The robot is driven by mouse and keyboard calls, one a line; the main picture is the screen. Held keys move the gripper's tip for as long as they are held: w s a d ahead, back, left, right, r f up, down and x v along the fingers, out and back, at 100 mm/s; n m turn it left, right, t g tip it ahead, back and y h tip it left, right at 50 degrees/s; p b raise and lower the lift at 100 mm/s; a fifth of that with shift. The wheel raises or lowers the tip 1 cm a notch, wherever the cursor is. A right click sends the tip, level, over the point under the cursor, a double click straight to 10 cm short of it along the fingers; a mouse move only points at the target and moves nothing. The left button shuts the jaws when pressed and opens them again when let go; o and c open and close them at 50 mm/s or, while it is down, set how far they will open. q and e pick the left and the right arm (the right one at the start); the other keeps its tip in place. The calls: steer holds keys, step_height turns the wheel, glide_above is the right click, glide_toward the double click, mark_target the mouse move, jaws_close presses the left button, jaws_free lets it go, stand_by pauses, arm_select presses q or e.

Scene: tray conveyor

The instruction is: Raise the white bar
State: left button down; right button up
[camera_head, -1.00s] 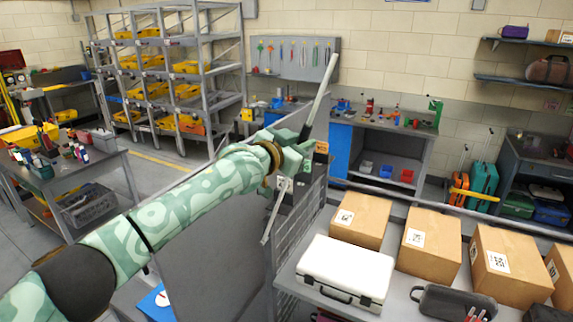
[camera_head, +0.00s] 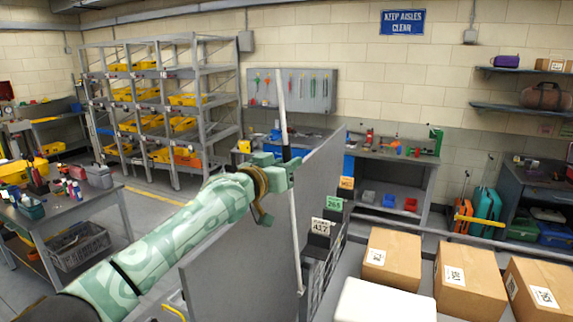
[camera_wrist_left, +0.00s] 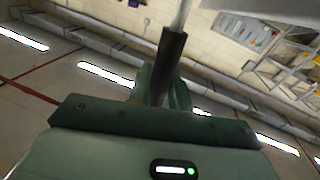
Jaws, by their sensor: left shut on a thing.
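The white bar (camera_head: 294,226) is long, thin and close to upright in the head view, leaning slightly left at its top. It has a dark grip section near its middle. My left gripper (camera_head: 286,168) is shut on the bar around that dark section. The left wrist view shows the dark section (camera_wrist_left: 168,62) rising from between the green fingers of my left gripper (camera_wrist_left: 162,90), with the white part of the bar (camera_wrist_left: 181,14) beyond it. The bar's lower end runs down beside a grey panel. My right gripper is in neither view.
The large grey panel (camera_head: 240,245) stands close to the bar. Cardboard boxes (camera_head: 391,258) and a white case (camera_head: 384,303) sit at lower right. Shelving with yellow bins (camera_head: 186,99) stands behind at left.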

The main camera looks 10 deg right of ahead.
arm_select(q)
steer(key=shift+w+a+f, duration=0.15)
steer(key=shift+f, duration=0.1)
steer(key=c, duration=1.3)
jaws_free()
steer(key=shift+a, duration=0.1)
steer(key=shift+c, duration=0.2)
steer(key=shift+w+a, duration=0.15)
steer(key=shift+w, duration=0.05)
steer(key=shift+s+d+r, duration=0.1)
steer(key=shift+s+d, duration=0.1)
steer(key=shift+s+a, duration=0.15)
steer(key=shift+s, duration=0.05)
steer(key=v, duration=1.6)
steer(key=shift+b, duration=0.45)
steer(key=shift+w, duration=0.15)
